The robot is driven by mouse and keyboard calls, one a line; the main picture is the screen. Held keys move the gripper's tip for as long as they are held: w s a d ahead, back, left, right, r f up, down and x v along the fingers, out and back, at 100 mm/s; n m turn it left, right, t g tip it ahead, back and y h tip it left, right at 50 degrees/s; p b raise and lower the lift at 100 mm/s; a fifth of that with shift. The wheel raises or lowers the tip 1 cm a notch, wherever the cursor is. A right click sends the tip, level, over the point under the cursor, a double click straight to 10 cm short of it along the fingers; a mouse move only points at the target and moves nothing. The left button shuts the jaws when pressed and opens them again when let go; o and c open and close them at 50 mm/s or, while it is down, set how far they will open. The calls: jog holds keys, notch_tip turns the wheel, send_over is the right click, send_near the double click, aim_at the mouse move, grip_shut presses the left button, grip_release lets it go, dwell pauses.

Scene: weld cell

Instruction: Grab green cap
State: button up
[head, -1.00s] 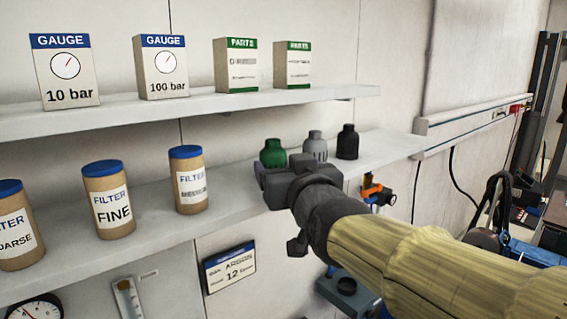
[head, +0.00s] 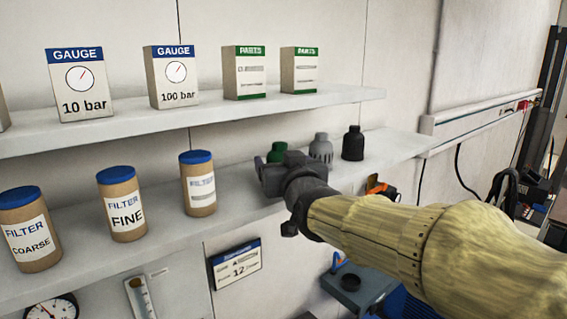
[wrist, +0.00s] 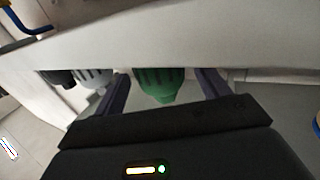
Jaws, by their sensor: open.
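The green cap (head: 278,151) stands on the lower shelf, left of a grey cap (head: 321,148) and a black cap (head: 353,143). In the head view my gripper (head: 266,176) hides its lower part. In the wrist view, which looks upside down, the green cap (wrist: 160,84) shows between the two purple-grey fingers of my gripper (wrist: 166,90). The fingers are apart, with a gap on each side of the cap. The grey cap (wrist: 93,79) and part of the black cap (wrist: 60,77) lie just outside the left finger.
Filter canisters, such as the one marked FINE (head: 122,206), stand on the lower shelf (head: 170,233) to the left. The upper shelf (head: 195,115) holds gauge and parts boxes above. The lower shelf is clear right of the black cap.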

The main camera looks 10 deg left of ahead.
jog(key=shift+p+x, duration=0.3)
jog(key=shift+x, duration=0.65)
jog(key=shift+w, duration=0.1)
jog(key=shift+s+r, duration=0.1)
jog(key=shift+s, duration=0.1)
jog(key=c, duration=0.8)
jog(key=shift+c, duration=1.3)
jog(key=shift+w, duration=0.15)
